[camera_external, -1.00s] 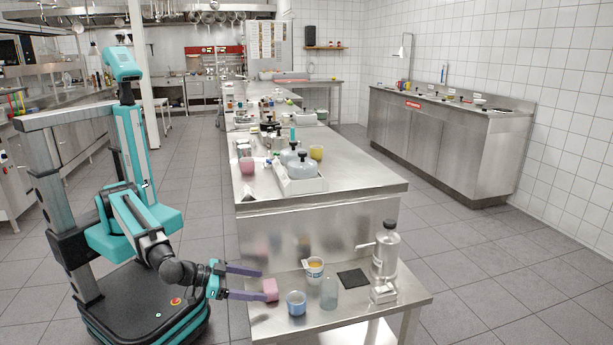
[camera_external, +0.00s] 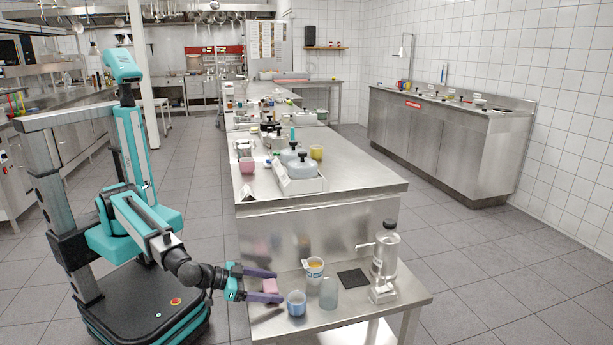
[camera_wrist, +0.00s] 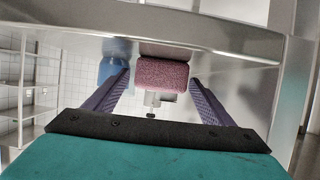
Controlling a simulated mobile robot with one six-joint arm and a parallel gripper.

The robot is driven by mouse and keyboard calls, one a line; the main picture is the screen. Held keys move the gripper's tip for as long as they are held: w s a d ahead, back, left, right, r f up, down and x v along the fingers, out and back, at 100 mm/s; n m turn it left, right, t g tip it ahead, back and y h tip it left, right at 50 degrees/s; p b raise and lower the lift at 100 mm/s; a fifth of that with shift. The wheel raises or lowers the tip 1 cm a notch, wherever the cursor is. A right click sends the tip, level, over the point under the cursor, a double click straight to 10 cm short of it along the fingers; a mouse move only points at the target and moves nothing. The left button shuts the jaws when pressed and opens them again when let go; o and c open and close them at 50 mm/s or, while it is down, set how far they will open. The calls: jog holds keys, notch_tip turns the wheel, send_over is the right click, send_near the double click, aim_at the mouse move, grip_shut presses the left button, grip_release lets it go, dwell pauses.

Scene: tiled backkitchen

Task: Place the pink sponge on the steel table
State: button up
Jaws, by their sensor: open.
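The pink sponge (camera_external: 270,284) lies on the low steel table (camera_external: 345,308), near its left edge. In the wrist view, the sponge (camera_wrist: 163,76) is a speckled pink block at the centre. My gripper (camera_external: 279,286) is open, with its two purple fingers on either side of the sponge.
A blue cup (camera_external: 296,304) stands close to the gripper's near finger. A glass (camera_external: 328,293), a white and yellow cup (camera_external: 314,269), a black mat (camera_external: 353,278) and a clear bottle (camera_external: 386,252) stand or lie further right. The higher steel worktop (camera_external: 360,180) rises behind.

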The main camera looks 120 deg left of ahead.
aim_at(270, 285)
jog(key=c, duration=1.2)
jog(key=shift+r, duration=0.15)
jog(key=shift+r+p, duration=0.85)
jog(key=shift+r, duration=4)
